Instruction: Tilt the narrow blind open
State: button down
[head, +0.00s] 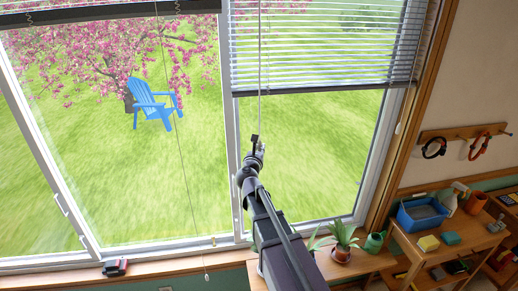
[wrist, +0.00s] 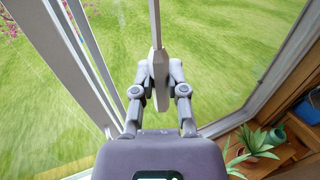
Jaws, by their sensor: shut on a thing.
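The narrow blind (head: 318,50) hangs in the upper part of the right window pane in the head view. Lawn and pink blossom show between its upper slats; its lower slats look closer together. A thin pale wand (head: 260,70) hangs down in front of it. My gripper (head: 257,147) is at the wand's lower end, below the blind's bottom edge. In the wrist view my gripper (wrist: 158,82) has its two fingers closed on the wand's thicker grey end (wrist: 158,66). The wand runs upward out of that view.
A wider raised blind (head: 110,10) with a hanging cord (head: 185,170) is at left. Potted plants (head: 341,252) and a green watering can (head: 374,243) stand below right. A wooden shelf unit (head: 440,240) carries a blue tub (head: 421,214). The window frame post (head: 233,150) is close to my gripper's left.

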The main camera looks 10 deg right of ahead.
jog(key=shift+w+m+g+h, duration=0.1)
jog(key=shift+m+g+h, duration=0.35)
jog(key=shift+h, duration=0.45)
jog(key=shift+m, duration=0.25)
jog(key=c, duration=0.6)
grip_release()
jog(key=shift+c, duration=0.2)
jog(key=v, duration=1.2)
